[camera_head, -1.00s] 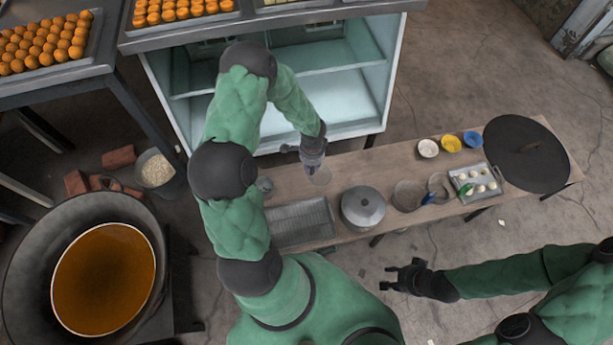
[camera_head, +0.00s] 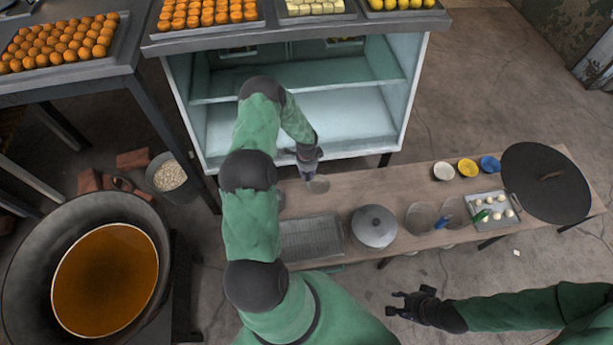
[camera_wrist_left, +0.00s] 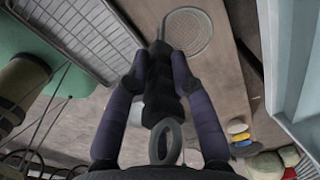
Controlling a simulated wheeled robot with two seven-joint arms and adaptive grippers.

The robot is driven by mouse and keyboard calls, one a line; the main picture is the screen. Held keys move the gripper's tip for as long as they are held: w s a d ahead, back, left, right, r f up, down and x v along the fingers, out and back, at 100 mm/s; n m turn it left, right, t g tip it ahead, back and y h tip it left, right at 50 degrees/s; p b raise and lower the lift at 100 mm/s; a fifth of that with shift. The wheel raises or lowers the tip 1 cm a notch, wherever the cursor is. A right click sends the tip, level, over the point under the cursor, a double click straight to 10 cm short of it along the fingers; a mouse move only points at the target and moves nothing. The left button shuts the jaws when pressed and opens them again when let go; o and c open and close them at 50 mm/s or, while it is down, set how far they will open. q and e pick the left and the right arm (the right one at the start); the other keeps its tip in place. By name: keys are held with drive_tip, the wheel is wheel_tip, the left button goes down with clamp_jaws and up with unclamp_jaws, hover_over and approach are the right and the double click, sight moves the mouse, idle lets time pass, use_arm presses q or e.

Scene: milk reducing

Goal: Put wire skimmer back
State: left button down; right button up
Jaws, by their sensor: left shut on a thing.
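The wire skimmer (camera_wrist_left: 187,32) has a round mesh head and a dark handle with a ring at its end. My left gripper (camera_wrist_left: 159,75) is shut on the handle in the left wrist view, one finger on each side. In the head view, my left gripper (camera_head: 309,166) is at the far edge of the wooden bench (camera_head: 345,192), and the skimmer head (camera_head: 318,186) shows over the wood. Whether the head touches the bench is unclear. My right gripper (camera_head: 408,304) is open and empty in front of the bench.
A wire rack tray (camera_head: 310,240) and lidded pot (camera_head: 375,227) stand on the bench. Bowls (camera_head: 467,169), a tray of pale balls (camera_head: 493,211) and a large dark lid (camera_head: 546,183) are to the right. A shelf cabinet (camera_head: 300,125) stands behind; an oil wok (camera_head: 105,278) is at left.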

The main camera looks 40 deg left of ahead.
use_arm(q)
drive_tip(key=w+a+f+b, duration=0.2)
drive_tip(key=a+f, duration=0.1)
drive_tip(key=f, duration=0.5)
drive_tip(key=shift+w+b, duration=0.3)
drive_tip(key=shift+b, duration=0.05)
drive_tip(key=shift+f, duration=0.15)
drive_tip(key=shift+f, duration=0.15)
drive_tip(key=c, duration=1.1)
unclamp_jaws()
drive_tip(key=shift+o, duration=0.2)
